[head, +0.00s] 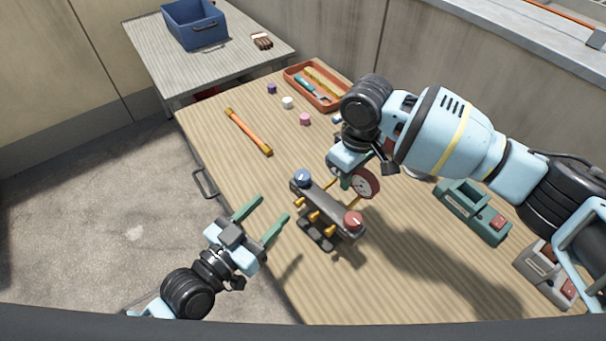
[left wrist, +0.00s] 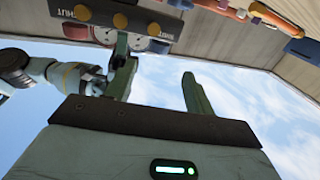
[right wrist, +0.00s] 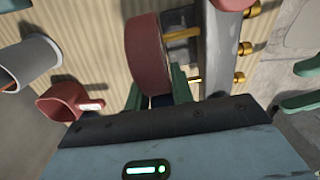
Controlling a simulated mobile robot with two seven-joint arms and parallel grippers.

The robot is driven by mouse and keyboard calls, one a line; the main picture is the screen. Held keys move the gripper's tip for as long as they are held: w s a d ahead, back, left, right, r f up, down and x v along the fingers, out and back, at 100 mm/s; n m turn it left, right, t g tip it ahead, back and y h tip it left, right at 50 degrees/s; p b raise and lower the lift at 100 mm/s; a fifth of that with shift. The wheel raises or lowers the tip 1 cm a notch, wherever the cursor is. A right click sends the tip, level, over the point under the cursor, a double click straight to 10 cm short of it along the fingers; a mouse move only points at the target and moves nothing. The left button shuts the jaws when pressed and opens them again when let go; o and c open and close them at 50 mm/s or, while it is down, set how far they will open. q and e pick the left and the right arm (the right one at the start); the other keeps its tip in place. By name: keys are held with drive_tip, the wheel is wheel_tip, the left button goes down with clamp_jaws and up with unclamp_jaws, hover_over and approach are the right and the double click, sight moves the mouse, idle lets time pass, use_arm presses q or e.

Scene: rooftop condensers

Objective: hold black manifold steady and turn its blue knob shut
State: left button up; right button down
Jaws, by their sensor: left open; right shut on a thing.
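The black manifold (head: 328,204) is on the wooden table, with the blue knob (head: 302,177) at its far-left end and a red knob (head: 353,221) at its near-right end. Brass ports line its side. A red-rimmed gauge (head: 366,184) joins it by a brass stem. My right gripper (right wrist: 158,90) is shut on the gauge, its fingers on either side of the red rim (right wrist: 148,52). My left gripper (head: 274,207) is open and empty, left of the manifold and apart from it. The manifold also shows at the top of the left wrist view (left wrist: 105,14).
Green (head: 472,212) and grey (head: 545,272) manifolds stand at the right. A red mug (right wrist: 68,102) and grey cup (right wrist: 30,62) are near my right gripper. An orange bar (head: 248,131), small caps (head: 287,102) and orange tray (head: 312,95) lie farther back. The table's left edge is close.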

sight(297, 181)
use_arm(q)
drive_tip(key=shift+x, duration=6)
drive_tip(key=c, duration=1)
drive_tip(key=shift+d+r+m+h, duration=0.15)
drive_tip(key=shift+r+m+h, duration=0.05)
drive_tip(key=shift+m+h, duration=0.2)
drive_tip(key=shift+s+d+r+m+g+h, duration=0.1)
drive_tip(key=shift+d+m+g+h, duration=0.1)
drive_tip(key=shift+m+g+h, duration=0.35)
drive_tip(key=shift+d+r+m+g+h, duration=0.15)
drive_tip(key=shift+m+g+h, duration=0.2)
drive_tip(key=shift+g+h, duration=0.25)
use_arm(e)
drive_tip(key=shift+a, duration=0.15)
use_arm(q)
drive_tip(key=shift+m+g+h, duration=0.25)
drive_tip(key=shift+m+g, duration=0.05)
drive_tip(key=shift+g, duration=0.15)
drive_tip(key=shift+m+g+h, duration=0.3)
drive_tip(key=shift+m+g, duration=0.1)
drive_tip(key=shift+g, duration=0.1)
drive_tip(key=shift+f+m+g+h, duration=0.15)
drive_tip(key=shift+m+g+h, duration=0.15)
drive_tip(key=shift+g, duration=0.1)
drive_tip(key=shift+s+a+f+g, duration=0.1)
drive_tip(key=shift+a+f+g, duration=0.1)
drive_tip(key=shift+a+g, duration=0.1)
